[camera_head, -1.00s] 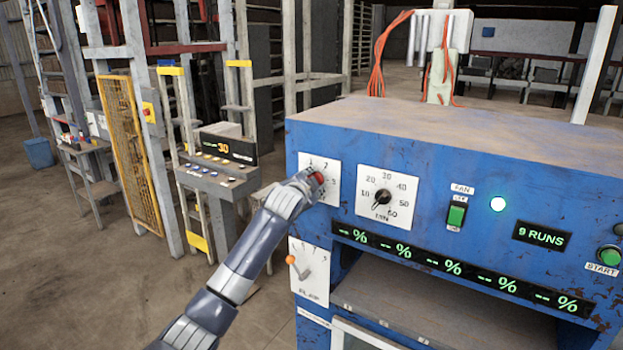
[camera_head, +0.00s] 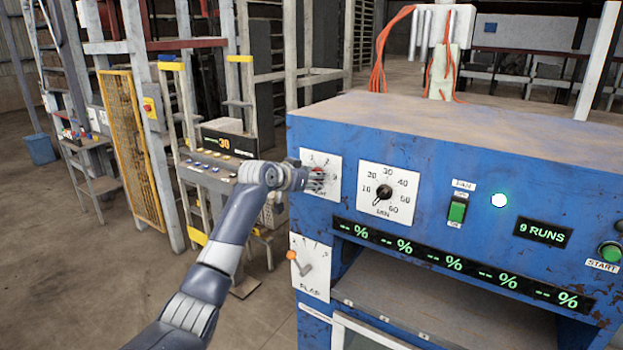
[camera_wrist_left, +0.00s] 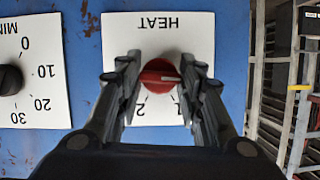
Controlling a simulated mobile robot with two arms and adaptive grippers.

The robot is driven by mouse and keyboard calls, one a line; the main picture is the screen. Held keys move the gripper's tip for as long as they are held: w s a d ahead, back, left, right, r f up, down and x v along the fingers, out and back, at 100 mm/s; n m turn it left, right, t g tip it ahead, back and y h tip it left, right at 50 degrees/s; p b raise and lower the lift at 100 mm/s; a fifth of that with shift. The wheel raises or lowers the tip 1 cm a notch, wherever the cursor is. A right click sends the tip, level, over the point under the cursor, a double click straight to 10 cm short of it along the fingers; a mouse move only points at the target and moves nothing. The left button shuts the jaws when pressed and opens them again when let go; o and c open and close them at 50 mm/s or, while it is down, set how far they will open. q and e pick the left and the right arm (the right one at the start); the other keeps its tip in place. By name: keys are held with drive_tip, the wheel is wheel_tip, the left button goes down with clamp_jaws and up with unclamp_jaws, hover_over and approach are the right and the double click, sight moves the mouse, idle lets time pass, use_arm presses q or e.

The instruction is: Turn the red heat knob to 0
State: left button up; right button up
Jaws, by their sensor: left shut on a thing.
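The red heat knob (camera_wrist_left: 158,77) sits on a white HEAT plate (camera_wrist_left: 185,28), upside down in the left wrist view. Its white pointer line points right in that view, toward a finger; 1 and 2 show below the knob. The mark at the pointer's tip is hidden. My left gripper (camera_wrist_left: 158,82) has one finger on each side of the knob and is shut on it. In the head view my left gripper (camera_head: 312,180) covers most of the knob on the plate (camera_head: 320,160). My right gripper is not in view.
Right of the heat plate on the blue oven front (camera_head: 470,185) is the black MIN timer knob (camera_head: 384,192). The orange-tipped flap lever (camera_head: 292,255) is below. A green fan switch (camera_head: 457,211) and START button (camera_head: 610,251) are farther right.

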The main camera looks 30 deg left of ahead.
use_arm(q)
drive_tip(key=shift+f+n, duration=0.25)
drive_tip(key=shift+n, duration=0.15)
idle(0.3)
drive_tip(key=o, duration=1.1)
drive_tip(key=shift+c, duration=0.2)
drive_tip(key=shift+r, duration=0.1)
drive_tip(key=shift+r, duration=0.1)
drive_tip(key=v, duration=1.2)
drive_tip(key=shift+a, duration=0.25)
